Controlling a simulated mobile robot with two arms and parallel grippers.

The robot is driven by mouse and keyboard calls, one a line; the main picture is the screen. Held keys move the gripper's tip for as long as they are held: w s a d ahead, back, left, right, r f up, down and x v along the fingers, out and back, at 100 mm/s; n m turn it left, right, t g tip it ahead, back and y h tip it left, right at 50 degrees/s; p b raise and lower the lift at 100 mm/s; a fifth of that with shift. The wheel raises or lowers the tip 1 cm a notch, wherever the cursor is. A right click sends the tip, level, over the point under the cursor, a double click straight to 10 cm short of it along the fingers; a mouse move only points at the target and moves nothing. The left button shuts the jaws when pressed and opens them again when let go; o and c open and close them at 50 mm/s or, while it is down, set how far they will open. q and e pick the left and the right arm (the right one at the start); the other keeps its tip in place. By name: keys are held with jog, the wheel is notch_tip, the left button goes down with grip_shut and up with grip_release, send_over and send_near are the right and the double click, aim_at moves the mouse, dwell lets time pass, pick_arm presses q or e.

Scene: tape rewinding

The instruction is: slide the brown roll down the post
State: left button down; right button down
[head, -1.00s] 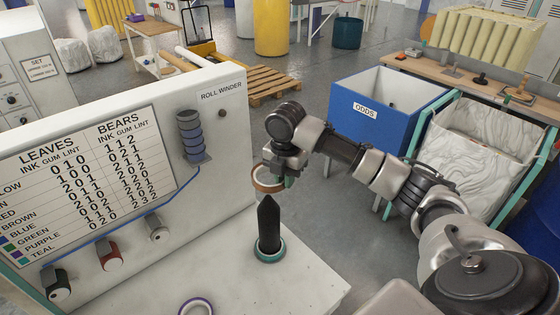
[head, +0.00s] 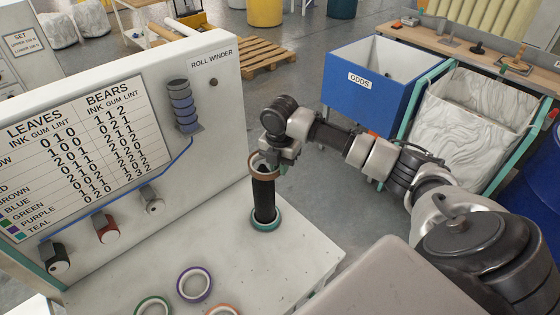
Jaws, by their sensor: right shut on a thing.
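The brown roll (head: 253,172) is held around the upper part of the black post (head: 264,200), which stands upright on the white ledge of the roll winder. My right gripper (head: 279,166) is shut on the brown roll at its far right rim. The post's tip is hidden behind the roll and gripper. A teal roll (head: 266,226) lies around the foot of the post, with bare post between it and the brown roll. My left gripper is not in view.
A purple-rimmed roll (head: 194,285), a green roll (head: 153,304) and an orange-brown roll (head: 222,310) lie on the ledge (head: 300,255) in front. The winder's panel (head: 205,85) rises behind to the left. A blue ODDS bin (head: 362,95) stands beyond my arm.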

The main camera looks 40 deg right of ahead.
jog(key=shift+f, duration=0.1)
jog(key=c, duration=1)
grip_release()
jog(key=shift+r, duration=0.35)
notch_tip(320, 180, up, 10)
jog(key=b, duration=0.3)
jog(key=shift+r, duration=0.1)
